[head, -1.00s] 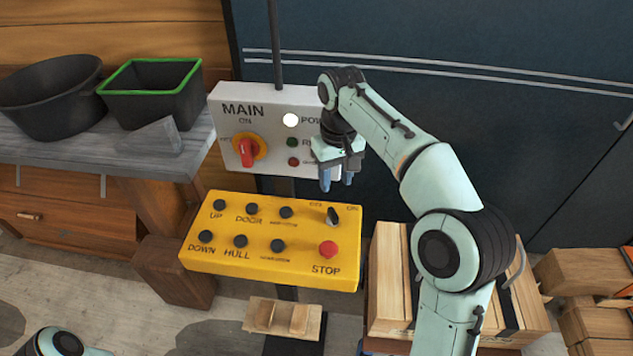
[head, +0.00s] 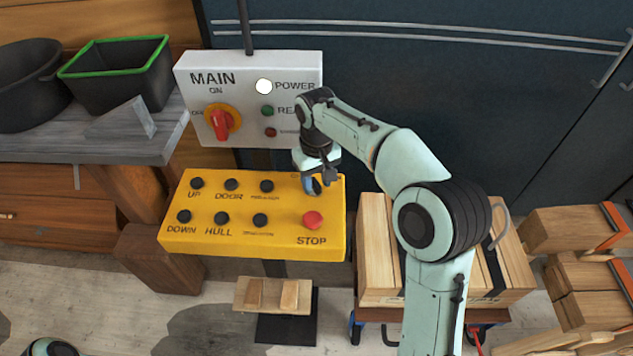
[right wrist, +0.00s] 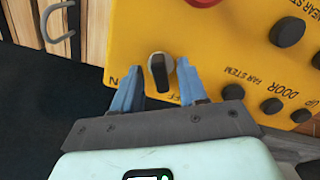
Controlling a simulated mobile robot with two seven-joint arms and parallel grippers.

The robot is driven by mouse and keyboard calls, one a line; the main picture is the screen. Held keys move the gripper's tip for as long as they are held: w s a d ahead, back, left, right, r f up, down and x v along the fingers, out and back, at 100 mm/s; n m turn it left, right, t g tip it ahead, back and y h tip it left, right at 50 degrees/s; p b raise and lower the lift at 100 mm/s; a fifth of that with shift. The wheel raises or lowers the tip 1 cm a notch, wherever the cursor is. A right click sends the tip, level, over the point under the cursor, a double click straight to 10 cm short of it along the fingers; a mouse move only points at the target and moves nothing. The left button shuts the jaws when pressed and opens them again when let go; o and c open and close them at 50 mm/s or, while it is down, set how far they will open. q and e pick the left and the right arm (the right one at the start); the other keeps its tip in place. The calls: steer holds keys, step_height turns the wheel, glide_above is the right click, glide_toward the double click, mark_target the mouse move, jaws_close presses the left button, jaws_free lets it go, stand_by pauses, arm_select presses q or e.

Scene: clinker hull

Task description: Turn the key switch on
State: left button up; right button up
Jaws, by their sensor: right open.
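The key switch, a small black knob on a pale round base, shows in the right wrist view (right wrist: 160,72) on the yellow control box (head: 250,247). Its black bar stands roughly upright in that view, between partly covered labels. My right gripper (head: 312,186) is open over the upper right corner of the box and mostly covers the switch in the head view. In the right wrist view its blue fingers (right wrist: 159,80) stand on either side of the knob, with a gap to it. Contact is not visible. My left gripper is out of view.
A red STOP button (head: 313,219) sits just below the switch, with several black buttons to the left. The grey MAIN panel (head: 250,135) behind has a red rotary switch (head: 221,124) and a white lit lamp (head: 264,87). A wooden crate (head: 375,240) stands at right.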

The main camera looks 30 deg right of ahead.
steer(key=shift+f, duration=0.15)
jaws_close()
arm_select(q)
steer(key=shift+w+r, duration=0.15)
arm_select(e)
steer(key=shift+m, duration=0.4)
steer(key=m+p, duration=0.1)
steer(key=m, duration=0.3)
steer(key=shift+a+m, duration=0.1)
steer(key=shift+m, duration=0.3)
steer(key=m, duration=0.3)
steer(key=shift+w+p, duration=0.1)
steer(key=shift+p, duration=0.2)
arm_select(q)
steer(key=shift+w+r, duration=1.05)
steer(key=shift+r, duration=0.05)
arm_select(e)
steer(key=shift+a+m, duration=0.1)
steer(key=shift+m, duration=1.6)
jaws_free()
